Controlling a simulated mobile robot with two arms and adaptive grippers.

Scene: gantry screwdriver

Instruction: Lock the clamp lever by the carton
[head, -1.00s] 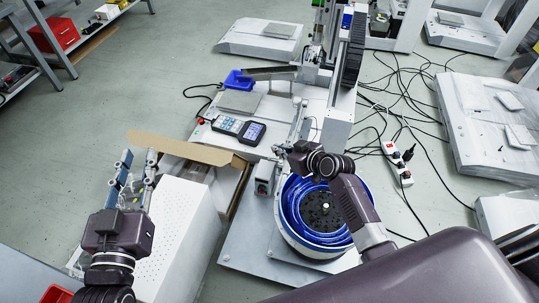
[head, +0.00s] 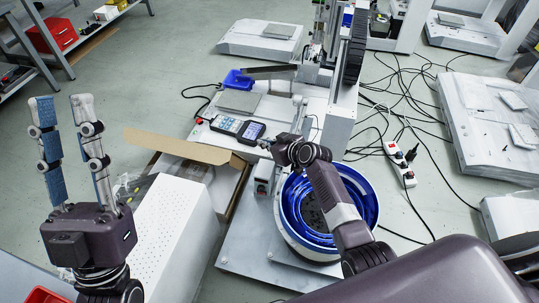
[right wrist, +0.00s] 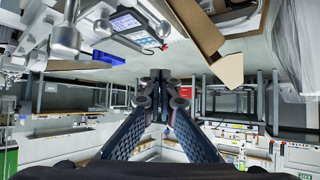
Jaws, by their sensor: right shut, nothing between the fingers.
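The open brown carton (head: 190,150) stands left of the machine in the head view, and its flaps (right wrist: 195,25) show at the top of the right wrist view. A slim silver lever with a round knob (head: 298,101), which may be the clamp lever, rises behind my right gripper. A silver knobbed post (right wrist: 65,38) shows close by at upper left in the right wrist view; I cannot tell if it is the same part. My right gripper (right wrist: 160,74) is shut and empty, beside the machine near the carton. My left gripper (head: 64,98) is open and empty, pointing up.
A blue-ringed bowl feeder (head: 345,215) sits under my right forearm. A handheld panel with a screen (head: 238,128) and a blue bin (head: 238,79) lie on the machine base. A white perforated box (head: 172,235) stands in front of the carton. Cables and a power strip (head: 400,165) lie right.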

